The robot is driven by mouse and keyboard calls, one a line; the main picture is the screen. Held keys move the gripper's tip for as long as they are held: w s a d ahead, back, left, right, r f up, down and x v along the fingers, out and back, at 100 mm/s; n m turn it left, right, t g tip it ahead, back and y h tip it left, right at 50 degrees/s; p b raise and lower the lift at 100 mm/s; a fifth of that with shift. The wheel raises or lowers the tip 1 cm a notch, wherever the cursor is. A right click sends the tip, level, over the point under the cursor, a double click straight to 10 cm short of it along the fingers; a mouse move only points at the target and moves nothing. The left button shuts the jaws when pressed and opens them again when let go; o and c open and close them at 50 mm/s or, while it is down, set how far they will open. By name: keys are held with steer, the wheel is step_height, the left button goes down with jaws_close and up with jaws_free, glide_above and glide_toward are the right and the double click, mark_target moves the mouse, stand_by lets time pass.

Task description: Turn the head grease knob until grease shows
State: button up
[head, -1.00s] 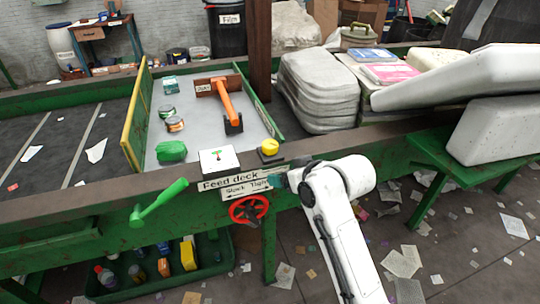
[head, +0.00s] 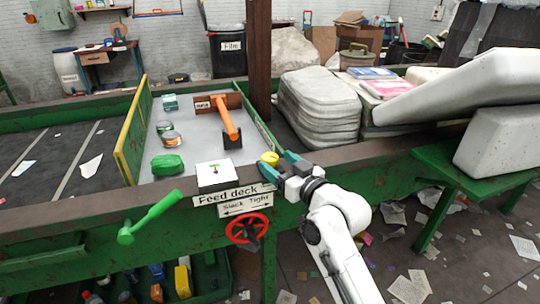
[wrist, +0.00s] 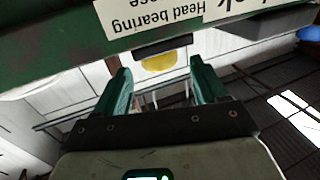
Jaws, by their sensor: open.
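The yellow knob (head: 269,158) sits on the rail at the front right corner of the grey feed deck. In the wrist view the yellow knob (wrist: 159,62) shows just beyond and between the fingertips, below an upside-down label (wrist: 165,12) reading "Head bearing" and partly cut off. My gripper (head: 280,165) is open, its teal fingers close to the knob at the rail. In the wrist view my gripper (wrist: 160,78) has nothing between its fingers; I cannot tell whether they touch the knob. I make out no grease.
A white gauge box (head: 214,176) stands left of the knob. Below are a "Slack Tight" sign (head: 244,206) and a red handwheel (head: 248,228). A green lever (head: 150,218) juts out at left. An orange-handled tool (head: 226,118) and cans (head: 168,133) are on the deck.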

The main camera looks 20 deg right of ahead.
mark_target(275, 161)
steer(key=shift+x, duration=2.15)
steer(key=c, duration=0.9)
